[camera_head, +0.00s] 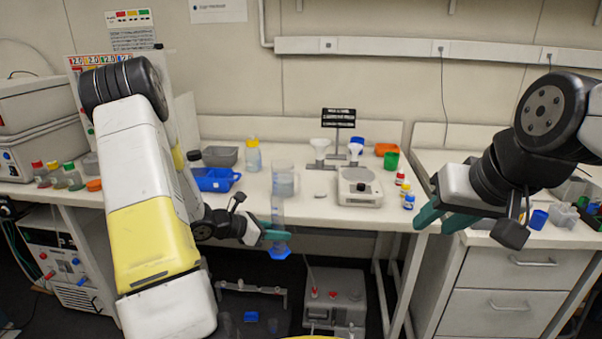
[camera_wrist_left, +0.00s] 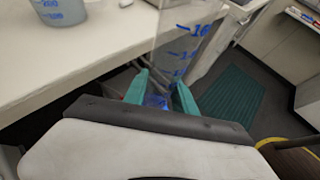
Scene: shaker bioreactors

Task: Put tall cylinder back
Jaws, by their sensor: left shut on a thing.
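The tall cylinder (camera_head: 277,213) is clear with a blue hexagonal base, and stands about upright in front of the bench's front edge. My left gripper (camera_head: 275,235) is shut on it low down, just above the base. In the left wrist view the cylinder (camera_wrist_left: 187,45) shows blue graduation marks and rises between the teal fingers of the left gripper (camera_wrist_left: 160,95). My right gripper (camera_head: 436,220) is at the right, in front of the gap between the benches, away from the cylinder. Its teal fingers look apart with nothing between them.
A clear beaker (camera_head: 284,181) stands on the bench (camera_head: 325,212) just behind the cylinder. A blue tray (camera_head: 214,180), a yellow-capped bottle (camera_head: 253,157) and a white balance (camera_head: 359,188) are also there.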

